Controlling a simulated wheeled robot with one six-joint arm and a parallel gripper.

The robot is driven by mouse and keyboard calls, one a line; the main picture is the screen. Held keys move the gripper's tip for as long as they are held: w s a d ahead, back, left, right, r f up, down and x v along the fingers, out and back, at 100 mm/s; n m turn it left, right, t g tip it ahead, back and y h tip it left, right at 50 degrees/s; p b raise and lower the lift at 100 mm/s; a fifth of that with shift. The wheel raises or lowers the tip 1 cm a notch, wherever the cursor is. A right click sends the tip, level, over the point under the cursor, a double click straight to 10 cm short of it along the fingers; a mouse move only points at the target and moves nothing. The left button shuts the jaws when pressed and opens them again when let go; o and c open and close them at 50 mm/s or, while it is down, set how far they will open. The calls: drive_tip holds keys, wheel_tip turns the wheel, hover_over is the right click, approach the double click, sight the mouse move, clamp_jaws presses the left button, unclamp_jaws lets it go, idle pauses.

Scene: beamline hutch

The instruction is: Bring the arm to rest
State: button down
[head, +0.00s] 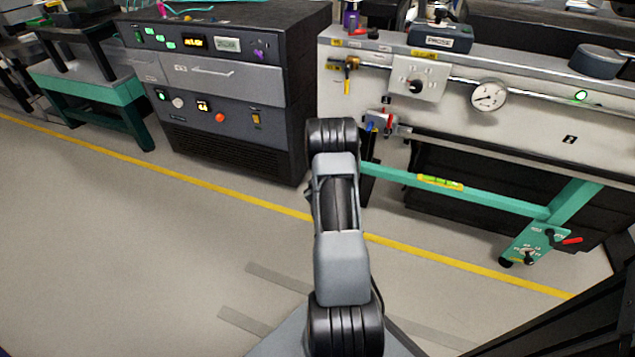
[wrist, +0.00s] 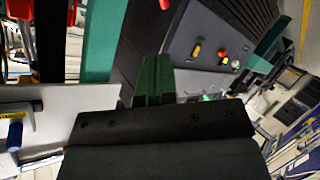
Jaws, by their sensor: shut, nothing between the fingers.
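My arm (head: 340,220) reaches forward from the bottom middle of the head view, its far end in front of the gap between the dark cabinet and the bench. My gripper (wrist: 152,82) shows in the wrist view as two dark green fingers side by side, shut and empty. In the head view the gripper is hidden behind the arm's far end.
The dark equipment cabinet (head: 225,90) stands left of the arm's end. The bench (head: 530,115) with a dial gauge (head: 489,95) and a green frame (head: 480,195) stands right. A yellow line (head: 200,182) crosses the floor. Left floor is clear.

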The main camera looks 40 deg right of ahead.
drive_tip(key=shift+v, duration=0.75)
drive_tip(key=w+a+r+g+y+p, duration=0.15)
drive_tip(key=a+r+p, duration=0.35)
drive_tip(key=r, duration=0.5)
drive_tip(key=a+r+y+p, duration=0.2)
drive_tip(key=a+r+p, duration=0.35)
drive_tip(key=r, duration=0.55)
drive_tip(key=w+a+r+g+y+p, duration=0.1)
drive_tip(key=a+r+p, duration=0.45)
drive_tip(key=r, duration=0.45)
drive_tip(key=s+a+r+g+y+p, duration=0.2)
drive_tip(key=s+a+r+p, duration=0.5)
drive_tip(key=r, duration=0.5)
drive_tip(key=s+a+r+g+y+p, duration=0.2)
drive_tip(key=s+a+r+p, duration=0.6)
drive_tip(key=s+r, duration=0.4)
drive_tip(key=shift+s+a+r+g, duration=0.2)
drive_tip(key=shift+a+r+g, duration=0.4)
drive_tip(key=shift+a, duration=0.1)
drive_tip(key=shift+d, duration=0.1)
